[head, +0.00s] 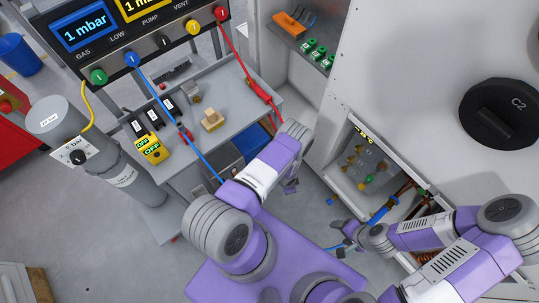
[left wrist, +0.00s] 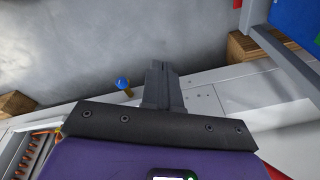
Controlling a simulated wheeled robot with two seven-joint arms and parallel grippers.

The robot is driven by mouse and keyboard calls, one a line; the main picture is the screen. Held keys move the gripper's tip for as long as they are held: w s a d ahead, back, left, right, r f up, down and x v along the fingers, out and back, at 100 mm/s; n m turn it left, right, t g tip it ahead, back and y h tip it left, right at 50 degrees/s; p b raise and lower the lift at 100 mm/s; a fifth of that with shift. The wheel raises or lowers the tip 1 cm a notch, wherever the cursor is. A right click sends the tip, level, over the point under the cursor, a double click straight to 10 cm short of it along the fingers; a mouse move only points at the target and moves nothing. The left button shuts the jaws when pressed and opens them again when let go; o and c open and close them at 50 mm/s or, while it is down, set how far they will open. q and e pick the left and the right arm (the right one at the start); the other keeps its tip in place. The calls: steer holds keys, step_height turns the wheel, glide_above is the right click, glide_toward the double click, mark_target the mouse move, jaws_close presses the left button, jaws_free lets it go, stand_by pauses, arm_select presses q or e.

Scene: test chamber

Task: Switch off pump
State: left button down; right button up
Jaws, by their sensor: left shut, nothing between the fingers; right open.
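The control panel (head: 150,50) is at the upper left in the head view, with labels GAS, LOW, PUMP and VENT above a row of coloured knobs. My right gripper (head: 338,237) is open and empty, low beside the open wall compartment.
A grey cylinder (head: 60,125) with a gauge stands left of the cart (head: 225,80). A white wall with a black C2 cap (head: 502,112) and an open compartment (head: 345,180) is at right. A blue-ended pin (left wrist: 123,82) shows in the left wrist view. Hoses hang across the cart.

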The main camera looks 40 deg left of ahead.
arm_select(q)
steer(key=w+a+r+m+y+b, duration=0.1)
steer(key=w+a+r+m+y, duration=0.3)
steer(key=m+y, duration=0.5)
steer(key=w+a+m, duration=0.2)
steer(key=a+m, duration=0.1)
steer(key=shift+m+t+y, duration=0.3)
steer(key=shift+w, duration=0.1)
steer(key=a+r+b+x, duration=0.1)
steer(key=b+x, duration=0.4)
steer(key=x, duration=0.7)
steer(key=shift+w+a+r+b, duration=0.25)
steer(key=shift+w+a+b, duration=0.05)
steer(key=shift+a, duration=0.4)
